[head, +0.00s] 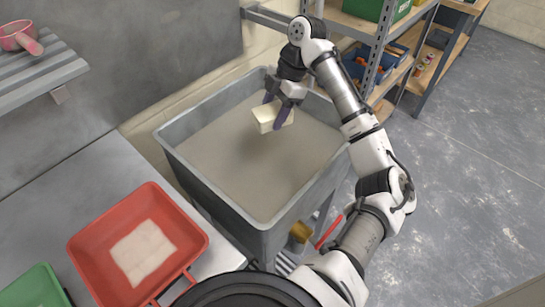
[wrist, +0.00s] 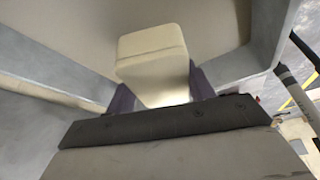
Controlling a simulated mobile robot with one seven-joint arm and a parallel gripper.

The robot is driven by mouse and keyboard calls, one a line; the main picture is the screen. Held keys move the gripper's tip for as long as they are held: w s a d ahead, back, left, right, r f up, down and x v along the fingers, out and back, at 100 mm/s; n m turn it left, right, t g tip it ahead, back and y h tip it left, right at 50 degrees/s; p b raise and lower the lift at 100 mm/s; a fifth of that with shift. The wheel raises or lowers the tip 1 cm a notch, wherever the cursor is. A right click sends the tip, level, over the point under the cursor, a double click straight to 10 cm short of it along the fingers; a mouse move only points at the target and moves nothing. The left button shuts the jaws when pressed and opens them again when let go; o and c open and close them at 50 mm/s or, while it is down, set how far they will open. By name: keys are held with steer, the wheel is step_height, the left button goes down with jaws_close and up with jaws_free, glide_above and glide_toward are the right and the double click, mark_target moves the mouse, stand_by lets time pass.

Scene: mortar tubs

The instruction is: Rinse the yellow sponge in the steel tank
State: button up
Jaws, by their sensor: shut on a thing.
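The yellow sponge (head: 270,118) is a pale yellow block. My gripper (head: 276,110) is shut on it, with a dark purple finger on either side. The sponge also fills the middle of the wrist view (wrist: 152,62). The steel tank (head: 176,157) is a grey rectangular tub on legs, with a flat grey-brown surface inside. The sponge is over the inside of the tank, toward its back; whether it touches that surface I cannot tell. In the wrist view the tank's walls (wrist: 262,55) show on both sides of the sponge.
A red tray (head: 92,248) with a pale patch in it lies on the grey bench left of the tank. Part of a green tray (head: 36,288) is at the lower left. Metal shelving (head: 375,58) with bins stands behind the tank to the right. Open floor lies at right.

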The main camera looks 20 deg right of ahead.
mark_target(269, 112)
steer(key=shift+r+p, duration=2.1)
steer(key=shift+p, duration=0.25)
steer(key=shift+s+f, duration=0.1)
steer(key=shift+f, duration=0.05)
